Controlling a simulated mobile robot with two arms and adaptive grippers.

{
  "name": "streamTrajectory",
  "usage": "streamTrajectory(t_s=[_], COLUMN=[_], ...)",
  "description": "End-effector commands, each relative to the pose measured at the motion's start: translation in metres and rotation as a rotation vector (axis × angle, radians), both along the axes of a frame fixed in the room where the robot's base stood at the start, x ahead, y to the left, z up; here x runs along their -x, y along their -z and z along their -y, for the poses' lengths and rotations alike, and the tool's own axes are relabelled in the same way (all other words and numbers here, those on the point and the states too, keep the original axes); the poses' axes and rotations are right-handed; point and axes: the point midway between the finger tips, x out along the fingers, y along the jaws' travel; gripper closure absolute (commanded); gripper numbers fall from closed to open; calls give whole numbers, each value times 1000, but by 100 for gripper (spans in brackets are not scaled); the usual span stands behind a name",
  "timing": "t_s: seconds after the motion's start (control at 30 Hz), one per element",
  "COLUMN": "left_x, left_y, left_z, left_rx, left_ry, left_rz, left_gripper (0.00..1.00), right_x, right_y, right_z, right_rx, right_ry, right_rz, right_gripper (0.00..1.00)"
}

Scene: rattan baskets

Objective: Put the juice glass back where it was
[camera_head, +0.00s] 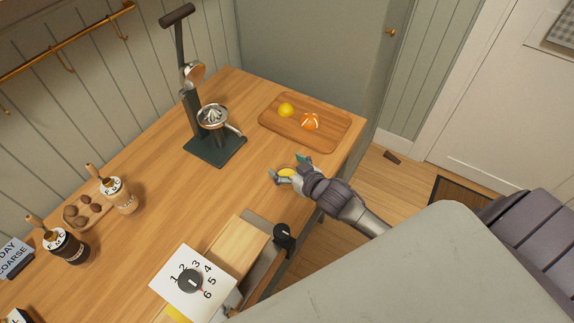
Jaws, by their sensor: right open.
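My right gripper (286,167) is open at the counter's front edge, its fingers pointing left. A small yellow oval (287,173) shows between its fingers. It may be the top of the juice glass, but the fingers hide most of it and I cannot tell for sure. No other juice glass is clear in view. The dark green lever juicer (214,150) stands behind and left of the gripper, with a metal cone and strainer (213,117). My left gripper is not in view.
A wooden tray (275,130) with a yellow fruit (286,110) and an orange one (309,122) lies at the back right. A numbered dial plate (180,262) is in front. Bottles (68,246) stand at left. The counter (165,190) between is clear.

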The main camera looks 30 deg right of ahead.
Motion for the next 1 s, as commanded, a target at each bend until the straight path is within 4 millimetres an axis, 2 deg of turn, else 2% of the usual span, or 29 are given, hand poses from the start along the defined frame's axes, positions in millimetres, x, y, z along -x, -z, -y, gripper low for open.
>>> streamTrajectory(t_s=[0.13,0.27,0.5,0.7,1.0], left_x=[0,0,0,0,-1], left_y=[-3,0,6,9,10], left_z=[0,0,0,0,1], left_rx=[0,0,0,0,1], left_ry=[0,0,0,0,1], left_rz=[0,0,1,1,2], left_gripper=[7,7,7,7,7], right_x=[1,18,66,97,110], right_y=[-5,-8,-27,-42,-49], right_z=[0,3,9,14,16], right_rx=[1,0,1,0,1], right_ry=[0,0,-1,0,0], right_rz=[0,-1,-3,-2,0], right_gripper=[12,12,12,12,12])
